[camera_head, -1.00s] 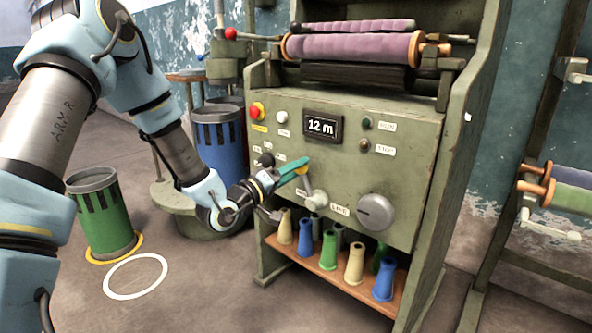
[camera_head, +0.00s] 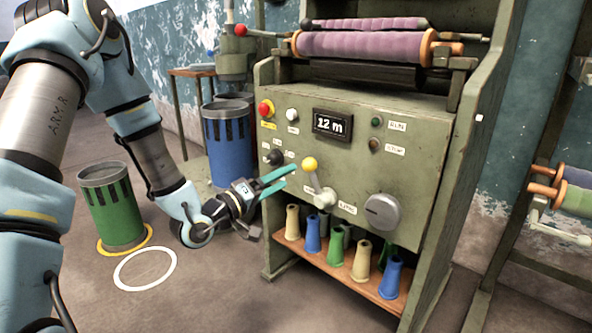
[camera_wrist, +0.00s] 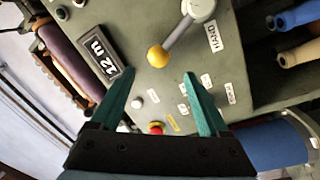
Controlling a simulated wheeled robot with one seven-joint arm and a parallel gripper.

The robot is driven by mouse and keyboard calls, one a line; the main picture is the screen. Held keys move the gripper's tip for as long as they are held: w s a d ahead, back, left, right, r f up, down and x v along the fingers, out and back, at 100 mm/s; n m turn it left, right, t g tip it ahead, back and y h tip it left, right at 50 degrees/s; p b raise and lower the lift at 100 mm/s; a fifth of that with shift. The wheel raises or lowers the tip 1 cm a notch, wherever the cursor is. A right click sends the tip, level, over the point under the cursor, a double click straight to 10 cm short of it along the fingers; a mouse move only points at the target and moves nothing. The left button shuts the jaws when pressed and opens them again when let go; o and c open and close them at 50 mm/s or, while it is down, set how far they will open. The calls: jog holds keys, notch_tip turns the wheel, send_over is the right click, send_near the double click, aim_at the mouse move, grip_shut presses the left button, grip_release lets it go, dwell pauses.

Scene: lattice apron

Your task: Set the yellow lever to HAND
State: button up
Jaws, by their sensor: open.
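The yellow lever (camera_head: 310,163) is a yellow ball knob on a pale grey arm, on the front panel of the olive-green machine. Its arm points up and slightly left from its pivot. In the wrist view, the knob (camera_wrist: 158,56) is just beyond the fingertips, roughly between them. The HAND label (camera_wrist: 213,37) is readable there beside the pivot; it fits the small label (camera_head: 307,190) left of the pivot in the head view. My gripper (camera_head: 290,175) has teal fingers, open and empty, left of the knob with a small visible gap.
A grey dial (camera_head: 383,211) sits right of the lever. A display (camera_head: 331,124) reading 12 m and a red button (camera_head: 266,109) are above. A shelf (camera_head: 330,268) of coloured cones is below. Blue (camera_head: 228,150) and green (camera_head: 112,205) bins stand left.

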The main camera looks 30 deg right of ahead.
jog(key=shift+v, duration=1.6)
jog(key=shift+w, duration=0.1)
jog(key=w+a+f+t+y, duration=0.25)
jog(key=w+a+y, duration=0.3)
jog(key=a, duration=0.35)
jog(key=w+a+f+t+y, duration=0.1)
jog(key=w+a+f+y, duration=0.25)
jog(key=a+y, duration=0.4)
jog(key=s+a+r+n+g+y, duration=0.1)
jog(key=s+a+r+g+y, duration=0.2)
jog(key=a, duration=0.6)
jog(key=s+a+r+n+g+y, duration=0.15)
jog(key=s+a, duration=0.25)
jog(key=a, duration=0.5)
jog(key=s+a, duration=0.2)
jog(key=s, duration=0.2)
notch_tip(320, 180, up, 33)
jog(key=g+p, duration=0.1)
jog(key=p, duration=3.1)
jog(key=shift+s+d+n+y, duration=0.2)
jog(key=shift+s+n+y, duration=0.15)
jog(key=shift+y, duration=0.1)
